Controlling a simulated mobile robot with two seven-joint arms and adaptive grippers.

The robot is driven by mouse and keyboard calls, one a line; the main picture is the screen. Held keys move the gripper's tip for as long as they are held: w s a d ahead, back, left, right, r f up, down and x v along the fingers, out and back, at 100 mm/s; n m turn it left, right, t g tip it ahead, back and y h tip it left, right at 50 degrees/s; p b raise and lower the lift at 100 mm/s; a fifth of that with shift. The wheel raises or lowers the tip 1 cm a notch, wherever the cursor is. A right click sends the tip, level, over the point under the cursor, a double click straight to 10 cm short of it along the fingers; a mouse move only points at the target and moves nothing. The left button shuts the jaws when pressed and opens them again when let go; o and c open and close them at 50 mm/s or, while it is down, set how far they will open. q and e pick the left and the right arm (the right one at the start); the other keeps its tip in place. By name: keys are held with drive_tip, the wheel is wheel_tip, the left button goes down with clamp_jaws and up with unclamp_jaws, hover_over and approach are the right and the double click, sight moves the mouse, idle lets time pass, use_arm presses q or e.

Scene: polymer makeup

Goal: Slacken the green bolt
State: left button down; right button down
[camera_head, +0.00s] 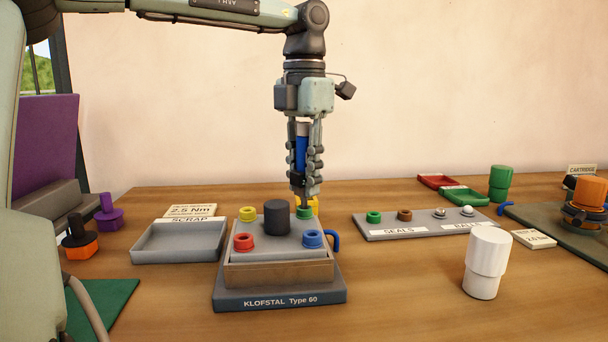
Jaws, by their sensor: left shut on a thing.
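The green bolt (304,213) sits at the back right corner of the grey block marked KLOFSTAL Type 60 (280,301). My left gripper (304,187) points straight down above it and is shut on an upright blue tool (301,151). The tool's dark lower end reaches down to the green bolt; I cannot tell whether it is seated in it. A yellow bolt (247,214), a red bolt (243,242) and a blue bolt (312,238) hold the other corners. A dark cylinder (277,218) stands in the middle. My right gripper is not in view.
The grey SCRAP tray (180,255) is empty at left. A rack of seals and balls (420,230) lies at right. A white cup-like piece (487,262) stands at front right, a green one (500,182) farther back. Something yellow (314,205) shows behind the green bolt.

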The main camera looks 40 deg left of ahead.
use_arm(q)
drive_tip(key=shift+n, duration=0.9)
drive_tip(key=c, duration=1.2)
unclamp_jaws()
